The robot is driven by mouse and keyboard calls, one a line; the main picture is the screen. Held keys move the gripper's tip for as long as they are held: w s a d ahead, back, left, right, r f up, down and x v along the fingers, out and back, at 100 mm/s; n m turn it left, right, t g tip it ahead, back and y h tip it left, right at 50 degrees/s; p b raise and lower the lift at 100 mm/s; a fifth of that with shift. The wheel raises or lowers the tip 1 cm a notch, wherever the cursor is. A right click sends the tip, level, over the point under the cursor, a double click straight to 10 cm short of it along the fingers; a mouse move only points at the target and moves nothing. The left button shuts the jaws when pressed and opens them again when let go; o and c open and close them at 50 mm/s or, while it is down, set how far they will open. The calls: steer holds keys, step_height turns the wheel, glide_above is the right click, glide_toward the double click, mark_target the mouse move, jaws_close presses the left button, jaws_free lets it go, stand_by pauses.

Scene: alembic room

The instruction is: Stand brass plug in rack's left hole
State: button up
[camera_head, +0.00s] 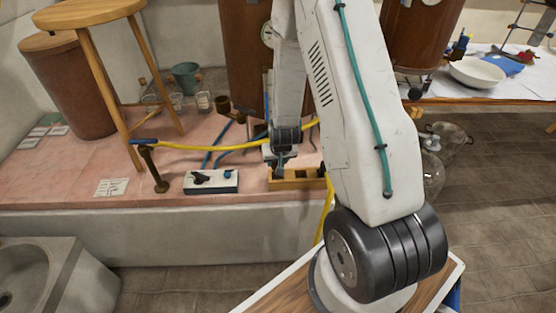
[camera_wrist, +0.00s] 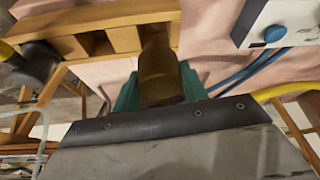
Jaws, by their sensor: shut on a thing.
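The brass plug (camera_wrist: 160,68) shows in the wrist view as a brownish cylinder. My gripper (camera_wrist: 158,88) is shut on it, with a green finger on each side. The wooden rack (camera_wrist: 105,18) lies just beyond, with square openings to the left of the plug. The plug's far end overlaps the rack's end nearest the white box; whether it is inside a hole I cannot tell. In the head view my gripper (camera_head: 279,163) is over the left end of the rack (camera_head: 297,184), and the plug is not clearly visible.
A white box with a blue knob (camera_head: 210,182) stands left of the rack. A dark cylinder (camera_wrist: 36,62) is at the rack's other end. A yellow hose (camera_head: 205,146) and blue tubes (camera_head: 212,152) run close behind. The ledge's front edge is close to the rack.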

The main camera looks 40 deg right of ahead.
steer(key=shift+f, duration=2.25)
stand_by(3.8)
steer(key=shift+r, duration=0.1)
stand_by(0.4)
steer(key=o, duration=1.1)
steer(key=shift+o, duration=0.2)
